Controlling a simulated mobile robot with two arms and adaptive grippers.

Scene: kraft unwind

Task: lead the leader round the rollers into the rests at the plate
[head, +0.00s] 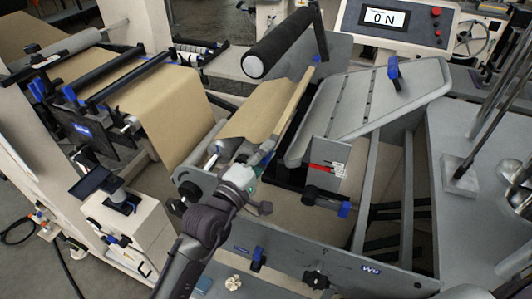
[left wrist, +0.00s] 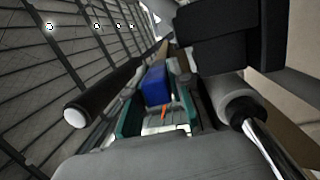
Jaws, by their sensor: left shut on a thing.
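The leader is a pale wooden-looking bar (head: 290,105) along the edge of the brown paper web (head: 255,112). My left gripper (head: 243,174) is shut on its near end, beside the lower roller. In the left wrist view a blue block (left wrist: 156,86) sits between the teal finger pads (left wrist: 158,110). The black roller (head: 280,45) is up behind the bar, and a dark roller also shows in the left wrist view (left wrist: 100,95). The grey slotted plate (head: 400,112) lies tilted right of the bar, apart from it. Blue-tipped fittings (head: 393,70) (head: 344,209) stand at its edges; I cannot tell whether these are the rests. My right gripper is out of view.
The paper web drapes over the unwind frame (head: 105,75) at left. A grey side wall (head: 315,262) edges the front. The grey bench (head: 460,225) at right carries metal posts. An open bay lies below the plate.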

